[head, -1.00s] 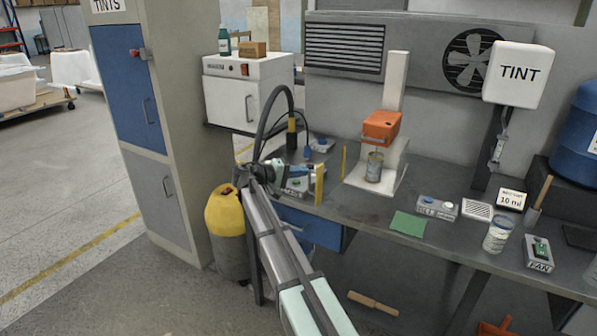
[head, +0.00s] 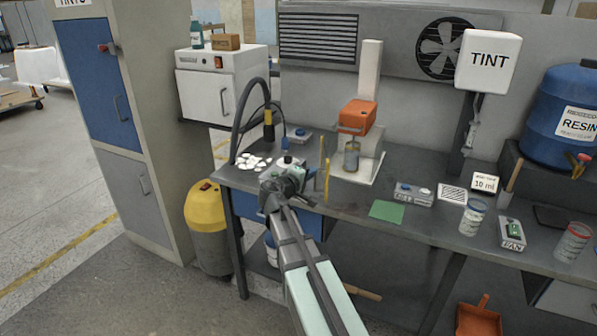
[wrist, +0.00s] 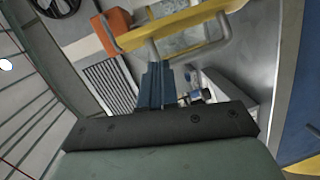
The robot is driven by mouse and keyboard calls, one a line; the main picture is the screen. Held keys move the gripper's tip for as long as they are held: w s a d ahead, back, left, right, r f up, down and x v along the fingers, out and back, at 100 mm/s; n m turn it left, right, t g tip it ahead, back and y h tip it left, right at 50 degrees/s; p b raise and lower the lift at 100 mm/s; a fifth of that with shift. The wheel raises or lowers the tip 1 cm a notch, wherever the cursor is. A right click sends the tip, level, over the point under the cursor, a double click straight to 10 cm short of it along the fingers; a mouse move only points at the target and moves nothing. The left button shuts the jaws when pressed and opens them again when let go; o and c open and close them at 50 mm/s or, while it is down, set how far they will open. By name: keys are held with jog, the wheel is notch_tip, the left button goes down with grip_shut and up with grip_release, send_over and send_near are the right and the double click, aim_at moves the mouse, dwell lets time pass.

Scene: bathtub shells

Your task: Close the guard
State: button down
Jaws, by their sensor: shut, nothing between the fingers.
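The guard (head: 326,178) shows as upright yellow edges left of the orange-headed mixer (head: 356,116), seen nearly edge-on in the head view and standing out from the machine. A can (head: 352,156) stands under the mixer head. In the wrist view, the guard's yellow bar (wrist: 178,24) with a grey handle crosses the top, and the orange mixer head (wrist: 116,22) is behind it. My gripper (head: 294,172) is just left of the guard in the head view. Its blue fingers (wrist: 155,78) are together and empty, with the fingertips near the handle; contact cannot be told.
White pieces (head: 252,162) lie on the bench left of my gripper, below a dark curved hose (head: 240,110). A green cloth (head: 387,211), a button box (head: 412,194) and a can (head: 472,217) lie to the right. A yellow-topped drum (head: 205,208) stands on the floor.

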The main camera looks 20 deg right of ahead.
jog(key=s+d+n+t+y, duration=0.1)
jog(key=d, duration=2.2)
jog(key=shift+d+t, duration=0.25)
jog(key=shift+t, duration=0.15)
jog(key=shift+s, duration=0.1)
